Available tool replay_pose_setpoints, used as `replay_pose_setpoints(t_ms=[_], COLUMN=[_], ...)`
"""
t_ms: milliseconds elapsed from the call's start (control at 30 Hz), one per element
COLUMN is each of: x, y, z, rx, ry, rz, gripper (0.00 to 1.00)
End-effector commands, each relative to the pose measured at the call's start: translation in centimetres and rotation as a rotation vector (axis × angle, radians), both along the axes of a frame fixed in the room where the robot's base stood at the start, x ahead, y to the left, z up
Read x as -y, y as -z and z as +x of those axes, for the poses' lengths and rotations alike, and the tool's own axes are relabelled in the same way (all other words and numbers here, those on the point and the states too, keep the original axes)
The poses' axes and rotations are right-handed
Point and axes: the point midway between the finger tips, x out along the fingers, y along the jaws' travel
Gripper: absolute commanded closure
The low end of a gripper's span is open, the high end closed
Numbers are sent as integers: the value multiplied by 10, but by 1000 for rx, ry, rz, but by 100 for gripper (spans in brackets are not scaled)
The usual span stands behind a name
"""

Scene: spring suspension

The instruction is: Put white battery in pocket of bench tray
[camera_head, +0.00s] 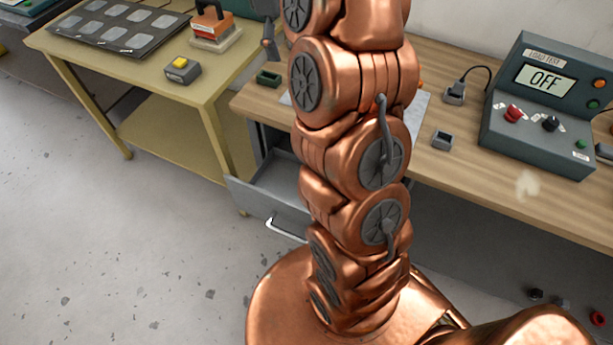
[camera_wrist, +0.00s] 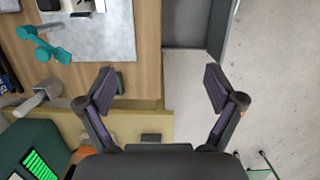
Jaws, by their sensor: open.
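My gripper (camera_wrist: 159,80) is open and empty in the wrist view, its two fingers wide apart above the bench edge and an open drawer. In the head view the gripper is not visible; my copper arm crosses the middle. I cannot make out a white battery for certain in either view. A dark flat tray with several pale square pockets (camera_head: 74,33) lies on the yellow table; I cannot tell whether it is the bench tray. A small grey open box (camera_head: 442,139) and a small green open box (camera_head: 268,78) sit on the wooden bench (camera_head: 500,197).
A grey load-test unit (camera_head: 545,110) reading OFF stands on the bench at the right. A yellow-topped box (camera_head: 182,70) and an orange-handled device (camera_head: 213,28) are on the yellow table. The drawer (camera_head: 262,203) below the bench is open. Teal objects (camera_wrist: 45,46) lie on the bench.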

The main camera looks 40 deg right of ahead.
Motion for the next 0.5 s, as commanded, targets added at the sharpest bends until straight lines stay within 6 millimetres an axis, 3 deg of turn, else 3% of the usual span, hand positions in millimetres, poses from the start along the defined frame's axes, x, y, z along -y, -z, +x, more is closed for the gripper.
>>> replay_pose_setpoints(t_ms=[200,500], x=[-55,-114], y=[-9,-6], z=[-45,-122], rx=[22,38], ry=[32,125], rz=[15,23], gripper=[8,8])
